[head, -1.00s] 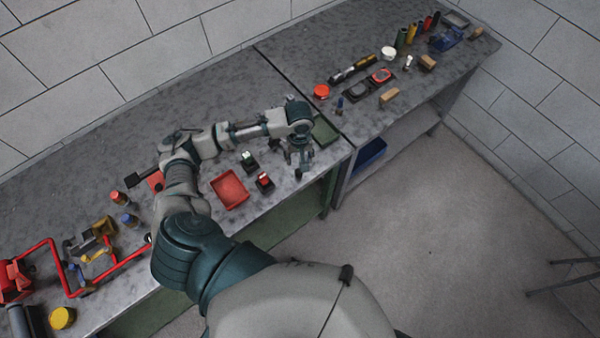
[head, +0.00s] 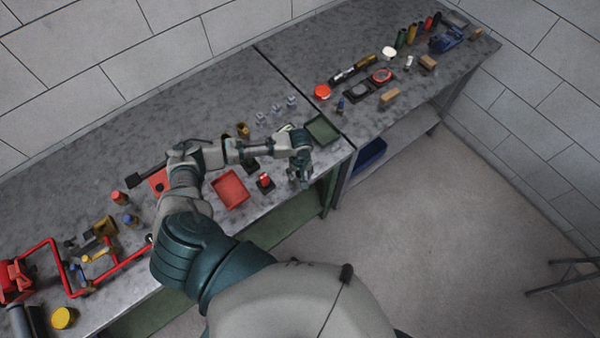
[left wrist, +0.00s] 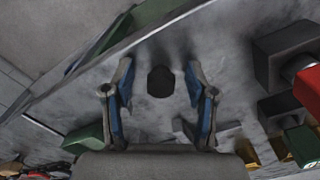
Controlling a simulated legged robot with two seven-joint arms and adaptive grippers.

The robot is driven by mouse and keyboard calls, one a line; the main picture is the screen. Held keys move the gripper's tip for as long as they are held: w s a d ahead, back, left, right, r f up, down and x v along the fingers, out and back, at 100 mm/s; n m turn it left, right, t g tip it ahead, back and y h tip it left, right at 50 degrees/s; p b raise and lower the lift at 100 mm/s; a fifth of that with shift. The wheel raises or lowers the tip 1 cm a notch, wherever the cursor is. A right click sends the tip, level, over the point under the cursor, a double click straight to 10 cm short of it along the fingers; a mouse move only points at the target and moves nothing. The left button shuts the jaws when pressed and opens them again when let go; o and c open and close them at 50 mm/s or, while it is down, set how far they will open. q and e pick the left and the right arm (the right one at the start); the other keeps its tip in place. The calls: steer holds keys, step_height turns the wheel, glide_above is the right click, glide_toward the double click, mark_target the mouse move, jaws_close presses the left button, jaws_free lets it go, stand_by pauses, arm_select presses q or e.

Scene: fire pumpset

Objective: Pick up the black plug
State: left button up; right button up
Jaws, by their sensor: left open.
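The black plug (left wrist: 160,80) shows in the left wrist view as a dark round shape on the grey table, between the two fingers of my left gripper (left wrist: 159,68). The fingers stand apart on either side of it, with a gap on both sides. In the head view, my left gripper (head: 299,180) points down over the table's front edge area and hides the plug. My right gripper is in neither view.
A red tray (head: 230,190) and a black block with a red top (head: 265,182) stand left of the gripper. A green tray (head: 322,130) lies behind it. The table's front edge is close by. Small grey parts (head: 276,108) stand further back.

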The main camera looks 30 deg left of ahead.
arm_select(q)
steer(key=shift+a, duration=0.2)
jaws_close()
steer(key=shift+d, duration=0.1)
